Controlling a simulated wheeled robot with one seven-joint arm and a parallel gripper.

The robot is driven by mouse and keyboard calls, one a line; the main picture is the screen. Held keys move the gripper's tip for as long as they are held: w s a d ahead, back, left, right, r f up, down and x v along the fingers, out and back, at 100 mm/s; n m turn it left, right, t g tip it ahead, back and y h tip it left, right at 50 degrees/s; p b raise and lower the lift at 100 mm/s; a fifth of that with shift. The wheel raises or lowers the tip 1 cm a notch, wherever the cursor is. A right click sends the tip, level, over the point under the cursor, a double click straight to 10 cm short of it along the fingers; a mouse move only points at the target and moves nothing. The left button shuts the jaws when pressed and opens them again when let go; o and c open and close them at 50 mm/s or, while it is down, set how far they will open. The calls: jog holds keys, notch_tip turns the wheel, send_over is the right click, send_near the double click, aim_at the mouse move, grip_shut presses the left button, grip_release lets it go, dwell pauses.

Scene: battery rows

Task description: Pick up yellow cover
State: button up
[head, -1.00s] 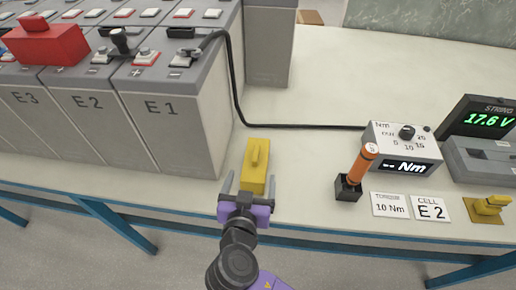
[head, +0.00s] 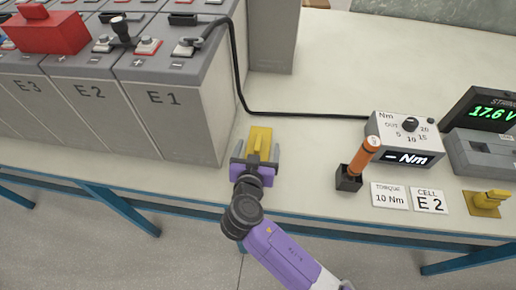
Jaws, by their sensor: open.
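The yellow cover (head: 260,136) lies on the bench just right of the E1 battery block, with a raised grip along its middle. My gripper (head: 256,152) is open, with its two grey fingers pointing away from me over the near part of the cover. The fingers appear on either side of the raised grip. I cannot tell whether they touch the cover. My purple gripper body hides the cover's near end.
Battery blocks, including E1 (head: 175,120), stand close on the left. A black cable (head: 300,114) runs behind the cover to the torque box (head: 402,138). An orange-handled tool (head: 361,160) stands right in a black holder. Another yellow piece (head: 486,202) sits far right.

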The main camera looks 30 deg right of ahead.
jog(key=c, duration=1.5)
jog(key=shift+o, duration=0.2)
